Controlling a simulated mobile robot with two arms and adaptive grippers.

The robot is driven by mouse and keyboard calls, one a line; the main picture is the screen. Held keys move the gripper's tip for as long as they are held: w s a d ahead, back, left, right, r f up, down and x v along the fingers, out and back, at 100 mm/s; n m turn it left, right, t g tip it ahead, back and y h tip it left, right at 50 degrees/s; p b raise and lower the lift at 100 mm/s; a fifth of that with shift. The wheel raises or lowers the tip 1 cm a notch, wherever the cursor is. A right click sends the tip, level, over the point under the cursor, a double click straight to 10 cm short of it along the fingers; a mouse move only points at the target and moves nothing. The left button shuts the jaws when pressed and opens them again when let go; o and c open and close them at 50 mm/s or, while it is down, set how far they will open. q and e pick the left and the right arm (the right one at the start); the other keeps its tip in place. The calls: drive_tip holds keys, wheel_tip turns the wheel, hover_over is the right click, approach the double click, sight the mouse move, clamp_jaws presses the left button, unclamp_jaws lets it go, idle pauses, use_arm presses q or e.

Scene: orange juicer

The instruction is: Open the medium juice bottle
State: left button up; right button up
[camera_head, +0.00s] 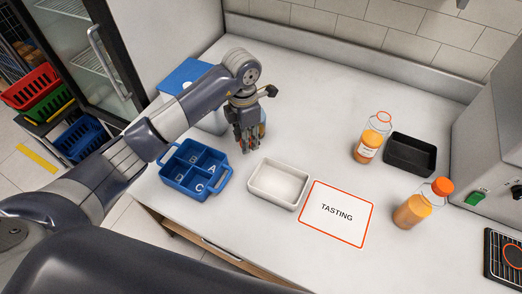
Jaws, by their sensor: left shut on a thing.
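My left gripper (246,146) reaches over the counter from the left and points down. It is shut on a mostly hidden thing (262,129), of which a little clear and orange surface shows behind the fingers; it may be a juice bottle, but its cap and size cannot be told. My right gripper is not in view.
A blue divided caddy (222,181), a white tray (301,194) and a TASTING mat (319,230) lie along the front. A black tray (433,148) sits beside the grey machine (490,135) at right. A blue-lidded box (184,75) is behind my arm. The back middle counter is clear.

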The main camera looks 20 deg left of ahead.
sight(248, 161)
use_arm(q)
wheel_tip(248, 161, down, 8)
drive_tip(key=shift+s+f+p, duration=0.1)
drive_tip(key=shift+f+p, duration=0.1)
drive_tip(key=shift+p, duration=0.65)
drive_tip(key=shift+f, duration=0.1)
drive_tip(key=o, duration=0.8)
drive_tip(key=shift+f, duration=0.1)
drive_tip(key=shift+c, duration=0.2)
drive_tip(key=shift+o, duration=0.7)
